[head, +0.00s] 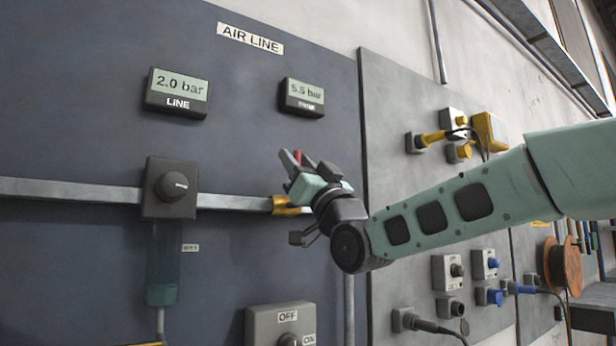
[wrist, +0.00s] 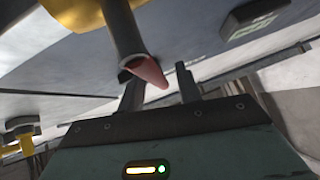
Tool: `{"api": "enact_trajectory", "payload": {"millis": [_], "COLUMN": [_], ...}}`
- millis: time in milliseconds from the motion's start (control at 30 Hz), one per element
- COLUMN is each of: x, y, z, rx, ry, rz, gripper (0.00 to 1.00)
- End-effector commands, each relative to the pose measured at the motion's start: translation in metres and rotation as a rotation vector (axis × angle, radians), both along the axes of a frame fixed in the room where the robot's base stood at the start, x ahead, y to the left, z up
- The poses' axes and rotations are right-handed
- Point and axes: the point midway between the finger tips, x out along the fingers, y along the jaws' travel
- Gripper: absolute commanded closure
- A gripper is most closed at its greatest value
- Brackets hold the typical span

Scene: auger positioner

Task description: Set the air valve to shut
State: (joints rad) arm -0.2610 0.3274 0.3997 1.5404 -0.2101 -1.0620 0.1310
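The air valve has a yellow body (head: 284,207) on the horizontal pipe, right of the black regulator. Its red lever tip (head: 298,156) shows above the pipe beside my gripper (head: 291,163); most of the lever is hidden behind the gripper in the head view. In the wrist view the yellow body (wrist: 78,12) is at the top, and a dark lever runs down to its red tip (wrist: 150,72). My gripper (wrist: 158,74) has its fingers apart, with the red tip between them, closer to the left finger. I cannot tell whether they touch.
The line display (head: 178,93) reads 2.0 bar, and a second display (head: 302,97) reads about 5.5 bar. A black regulator (head: 170,188) with a knob sits on the pipe (head: 70,190). An OFF/ON switch box (head: 270,322) is below.

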Motion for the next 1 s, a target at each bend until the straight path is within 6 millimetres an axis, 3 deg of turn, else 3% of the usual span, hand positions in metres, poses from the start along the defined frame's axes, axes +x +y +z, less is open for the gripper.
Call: {"api": "enact_trajectory", "payload": {"millis": [167,700,1000], "x": [-0.01,-0.071,-0.086], "y": [-0.011,-0.07,-0.085], "z": [-0.017,-0.103,-0.122], "rx": [-0.002,-0.002,0.0], "ry": [0.0,0.002,0.001], "rz": [-0.003,-0.003,-0.001], "gripper": [0.66,0.66,0.66]}}
